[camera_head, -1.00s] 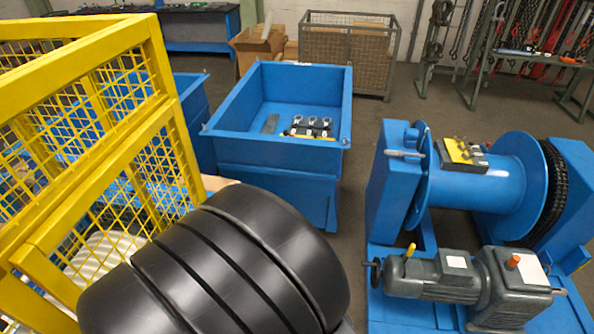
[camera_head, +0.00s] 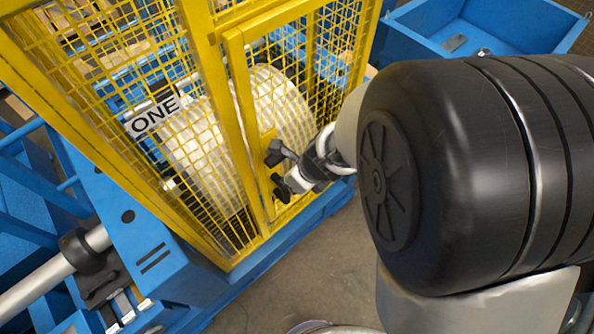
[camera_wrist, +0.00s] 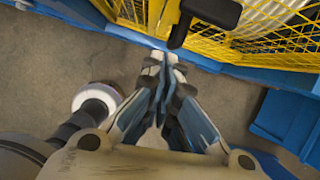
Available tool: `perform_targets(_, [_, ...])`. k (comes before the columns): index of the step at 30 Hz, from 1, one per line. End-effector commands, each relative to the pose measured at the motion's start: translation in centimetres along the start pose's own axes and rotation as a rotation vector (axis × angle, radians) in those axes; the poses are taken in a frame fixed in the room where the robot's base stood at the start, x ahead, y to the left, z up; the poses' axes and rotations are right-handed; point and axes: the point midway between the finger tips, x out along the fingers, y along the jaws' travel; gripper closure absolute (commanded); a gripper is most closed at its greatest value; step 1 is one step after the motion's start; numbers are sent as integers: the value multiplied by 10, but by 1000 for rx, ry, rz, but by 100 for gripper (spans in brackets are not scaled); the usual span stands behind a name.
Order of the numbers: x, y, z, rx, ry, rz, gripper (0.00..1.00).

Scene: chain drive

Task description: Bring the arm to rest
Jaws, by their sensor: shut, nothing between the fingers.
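My gripper (camera_head: 294,183) is in front of the yellow mesh cage door (camera_head: 297,110) in the head view, partly hidden by its own wrist. In the wrist view my gripper (camera_wrist: 163,68) is shut, with its fingertips together and nothing between them. A black handle (camera_wrist: 208,14) on the cage shows just beyond the fingertips, apart from them as far as I can tell. My dark, rounded arm link fills the right of the head view.
The cage's front panel bears a sign reading ONE (camera_head: 155,116), with a large pale roll (camera_head: 205,140) behind the mesh. A blue frame (camera_head: 125,235) stands at left and a blue bin (camera_head: 460,25) at upper right. Grey floor (camera_head: 300,265) is open in front.

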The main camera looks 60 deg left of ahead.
Motion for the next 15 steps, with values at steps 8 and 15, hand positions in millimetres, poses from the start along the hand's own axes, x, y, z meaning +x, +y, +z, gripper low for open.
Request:
perform_targets(8, [-63, 2, 2, 1, -1, -3, 100])
perform_targets(15, [-79, 3, 0, 3, 1, -2, 100])
